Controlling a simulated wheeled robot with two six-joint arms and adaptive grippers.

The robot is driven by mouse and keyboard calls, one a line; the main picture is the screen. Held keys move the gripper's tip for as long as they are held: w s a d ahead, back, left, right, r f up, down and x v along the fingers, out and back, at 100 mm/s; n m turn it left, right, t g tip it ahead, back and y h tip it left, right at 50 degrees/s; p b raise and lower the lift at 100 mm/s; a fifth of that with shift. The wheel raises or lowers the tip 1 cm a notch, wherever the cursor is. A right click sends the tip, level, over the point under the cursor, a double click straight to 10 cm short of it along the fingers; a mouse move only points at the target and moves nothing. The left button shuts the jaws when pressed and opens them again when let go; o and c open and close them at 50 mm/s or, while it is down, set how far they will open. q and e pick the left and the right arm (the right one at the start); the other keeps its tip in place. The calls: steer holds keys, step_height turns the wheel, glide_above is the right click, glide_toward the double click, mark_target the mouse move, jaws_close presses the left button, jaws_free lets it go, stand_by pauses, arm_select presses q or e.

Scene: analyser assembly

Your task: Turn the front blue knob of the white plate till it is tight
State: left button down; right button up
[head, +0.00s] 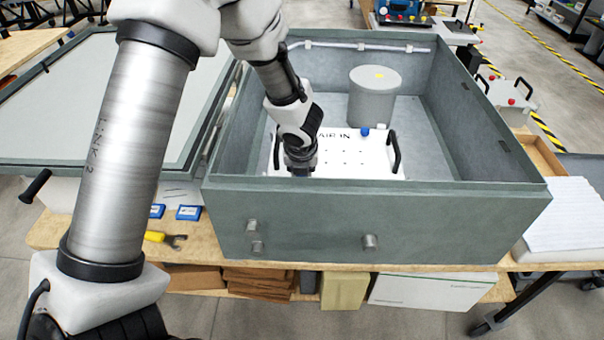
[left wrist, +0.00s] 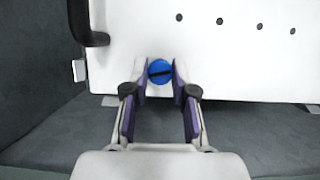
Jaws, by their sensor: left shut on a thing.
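The white plate (head: 352,158) lies inside the grey metal box, with "AIR IN" lettering, small dark holes and black handles. In the left wrist view the plate (left wrist: 240,60) fills the upper right. The front blue knob (left wrist: 160,71) is at its near edge, with a dark slot across its top. My left gripper (left wrist: 160,76) is shut on this knob, one finger on each side. In the head view my left arm reaches down into the box and hides this knob and the fingertips. Another blue knob (head: 365,132) shows at the plate's far edge. My right gripper is not in view.
The grey box (head: 330,225) has high walls around the plate. A grey cylinder (head: 373,100) stands behind the plate, and a pipe runs along the back wall. The open lid (head: 95,95) lies to the left. A yellow-handled tool (head: 165,238) lies on the wooden table at the front left.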

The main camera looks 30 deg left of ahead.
arm_select(q)
steer(key=shift+w+a+r+m+t+h, duration=0.15)
steer(key=shift+m+t+h, duration=0.25)
steer(key=shift+m, duration=0.9)
steer(key=c, duration=0.9)
jaws_free()
steer(key=shift+c, duration=0.2)
steer(key=v, duration=1.2)
